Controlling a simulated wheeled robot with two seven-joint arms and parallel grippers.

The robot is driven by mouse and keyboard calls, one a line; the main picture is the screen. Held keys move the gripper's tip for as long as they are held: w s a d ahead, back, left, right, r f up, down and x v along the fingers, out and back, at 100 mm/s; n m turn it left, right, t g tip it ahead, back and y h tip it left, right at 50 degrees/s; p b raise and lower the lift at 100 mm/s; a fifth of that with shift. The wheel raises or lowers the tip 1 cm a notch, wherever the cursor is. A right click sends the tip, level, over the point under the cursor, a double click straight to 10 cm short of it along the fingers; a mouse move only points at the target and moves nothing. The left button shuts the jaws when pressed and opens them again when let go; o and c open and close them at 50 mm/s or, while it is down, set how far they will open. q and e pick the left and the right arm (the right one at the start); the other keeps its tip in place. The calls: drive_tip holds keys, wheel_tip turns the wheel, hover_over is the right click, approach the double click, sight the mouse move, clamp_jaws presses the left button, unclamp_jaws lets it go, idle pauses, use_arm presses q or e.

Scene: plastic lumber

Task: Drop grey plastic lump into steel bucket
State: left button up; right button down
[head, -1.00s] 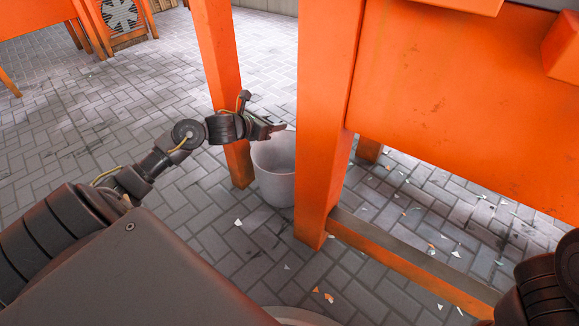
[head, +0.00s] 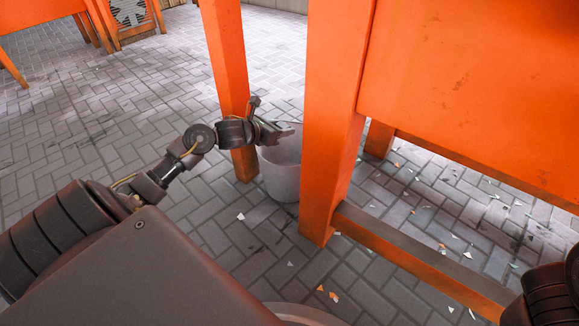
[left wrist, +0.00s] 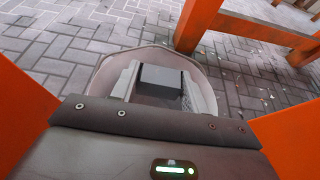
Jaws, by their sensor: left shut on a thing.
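The steel bucket (head: 283,174) stands on the paved floor between two orange legs, pale grey and partly hidden by the nearer leg. My left gripper (head: 280,130) is over the bucket's mouth. In the left wrist view, the gripper (left wrist: 160,85) is shut on the grey plastic lump (left wrist: 166,78), a dark grey block between its fingers. The bucket's rim (left wrist: 104,72) shows around and beyond the fingers there. The bucket's inside is mostly hidden. Only part of my right arm shows at the lower right of the head view; its gripper is out of view.
A large orange machine (head: 470,90) stands at the right, with a near leg (head: 332,120), a far leg (head: 226,70) and a low crossbar (head: 420,258). Small plastic scraps (head: 334,295) litter the floor. Open paving lies to the left.

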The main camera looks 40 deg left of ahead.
use_arm(q)
drive_tip(key=o, duration=1)
drive_tip(key=shift+o, duration=0.2)
drive_tip(key=p+v, duration=0.5)
drive_tip(key=v, duration=0.6)
drive_tip(key=shift+w, duration=0.1)
